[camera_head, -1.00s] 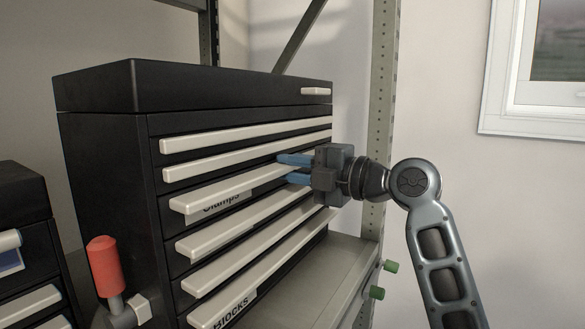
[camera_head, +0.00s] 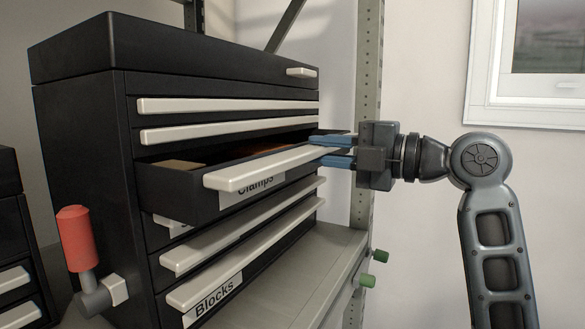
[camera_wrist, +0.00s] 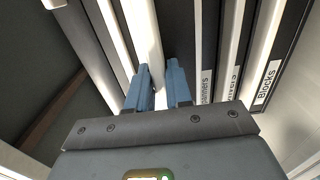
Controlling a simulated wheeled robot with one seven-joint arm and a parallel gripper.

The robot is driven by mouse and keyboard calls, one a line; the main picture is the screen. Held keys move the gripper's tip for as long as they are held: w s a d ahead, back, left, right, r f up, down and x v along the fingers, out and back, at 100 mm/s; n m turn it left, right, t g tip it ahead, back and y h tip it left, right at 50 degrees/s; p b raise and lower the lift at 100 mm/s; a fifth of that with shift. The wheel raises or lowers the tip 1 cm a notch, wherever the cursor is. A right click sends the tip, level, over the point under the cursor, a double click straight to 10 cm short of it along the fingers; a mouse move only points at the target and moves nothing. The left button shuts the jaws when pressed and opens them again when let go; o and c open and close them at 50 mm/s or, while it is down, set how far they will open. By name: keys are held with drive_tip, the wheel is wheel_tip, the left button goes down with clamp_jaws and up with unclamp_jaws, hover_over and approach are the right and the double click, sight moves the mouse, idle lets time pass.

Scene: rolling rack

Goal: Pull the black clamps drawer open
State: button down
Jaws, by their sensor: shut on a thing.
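The black clamps drawer (camera_head: 182,193) is pulled part way out of the black tool chest (camera_head: 88,150). Its long pale handle (camera_head: 262,169) stands clear of the front of the chest, with a "Clamps" label (camera_head: 254,188) below it. Part of its inside shows, with brownish and reddish contents. My gripper (camera_head: 331,149) is at the right end of this handle, with one blue finger above and one below, shut on it. In the wrist view the two blue fingers (camera_wrist: 161,86) flank a pale handle bar (camera_wrist: 143,42).
Drawers above and below are shut, including one labelled "Blocks" (camera_head: 216,294). A metal rack post (camera_head: 368,90) rises behind my gripper. Green knobs (camera_head: 374,256) sit at the shelf edge. Free room lies right of the chest.

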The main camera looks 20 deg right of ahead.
drive_tip(key=b+v, duration=0.3)
drive_tip(key=v, duration=0.6)
drive_tip(key=shift+s, duration=0.1)
drive_tip(key=c, duration=1.1)
unclamp_jaws()
drive_tip(key=shift+d, duration=0.1)
drive_tip(key=shift+s, duration=0.1)
drive_tip(key=b+v, duration=0.1)
drive_tip(key=v, duration=0.6)
drive_tip(key=shift+s+d+b, duration=0.2)
drive_tip(key=shift+d+b, duration=0.05)
drive_tip(key=shift+b, duration=0.1)
